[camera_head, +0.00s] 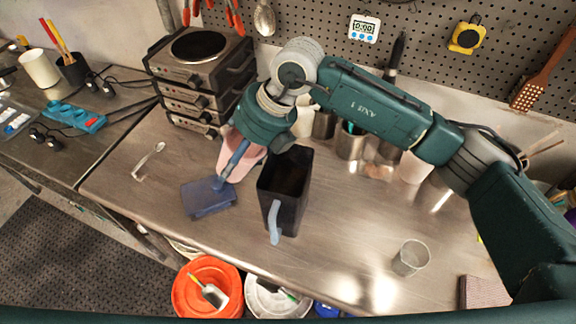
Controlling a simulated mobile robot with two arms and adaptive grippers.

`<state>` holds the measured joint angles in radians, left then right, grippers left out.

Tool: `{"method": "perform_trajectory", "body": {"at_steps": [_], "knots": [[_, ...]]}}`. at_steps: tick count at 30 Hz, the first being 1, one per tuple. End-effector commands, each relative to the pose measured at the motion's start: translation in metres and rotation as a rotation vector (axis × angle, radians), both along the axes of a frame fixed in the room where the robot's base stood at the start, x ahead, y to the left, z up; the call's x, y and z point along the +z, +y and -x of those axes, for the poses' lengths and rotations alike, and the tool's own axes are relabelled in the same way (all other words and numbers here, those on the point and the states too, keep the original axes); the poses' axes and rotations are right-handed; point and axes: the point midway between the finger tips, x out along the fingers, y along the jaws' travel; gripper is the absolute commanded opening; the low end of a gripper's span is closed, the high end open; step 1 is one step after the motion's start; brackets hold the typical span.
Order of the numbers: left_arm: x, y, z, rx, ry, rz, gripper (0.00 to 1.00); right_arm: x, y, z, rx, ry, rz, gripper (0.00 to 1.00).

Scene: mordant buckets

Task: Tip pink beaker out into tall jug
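The pink beaker (252,156) is at my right gripper (232,172), just left of the tall jug. The gripper's visible finger lies across the front of the beaker, and the wrist hides its upper part. The gripper appears shut on it. The beaker looks slightly tilted; its contents and mouth do not show. The tall jug (292,208) is dark, square-sided and open at the top, standing upright on the steel bench with its pale blue handle towards the front. Its inside looks dark. My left gripper is not in view.
Dark blue cloths or pads (208,198) lie left of the jug. Stacked hotplates (200,75) stand behind left. A clear glass (411,258) stands front right, and a metal spoon or handle (148,160) lies left. Buckets (208,290) sit below the front edge.

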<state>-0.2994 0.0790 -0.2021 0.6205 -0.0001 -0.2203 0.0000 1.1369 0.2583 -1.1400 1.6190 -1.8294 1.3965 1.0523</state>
Motion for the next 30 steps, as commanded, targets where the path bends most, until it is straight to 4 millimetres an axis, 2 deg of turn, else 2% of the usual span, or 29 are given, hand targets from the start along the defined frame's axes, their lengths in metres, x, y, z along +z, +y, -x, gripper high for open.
{"method": "perform_trajectory", "body": {"at_steps": [3, 9, 18, 24, 30], "knots": [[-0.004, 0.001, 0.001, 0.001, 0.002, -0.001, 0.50, -0.008, 0.012, 0.001, 0.005, -0.031, 0.136, 0.27], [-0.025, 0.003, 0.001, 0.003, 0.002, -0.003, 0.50, -0.040, 0.021, 0.004, 0.007, -0.063, 0.314, 0.27], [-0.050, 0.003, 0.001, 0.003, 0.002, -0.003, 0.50, -0.075, 0.025, 0.004, 0.008, -0.078, 0.424, 0.27], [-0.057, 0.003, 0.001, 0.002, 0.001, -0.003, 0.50, -0.086, 0.026, 0.005, 0.008, -0.085, 0.464, 0.27], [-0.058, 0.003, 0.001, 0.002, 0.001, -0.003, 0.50, -0.088, 0.026, 0.005, 0.008, -0.086, 0.476, 0.27]]}}
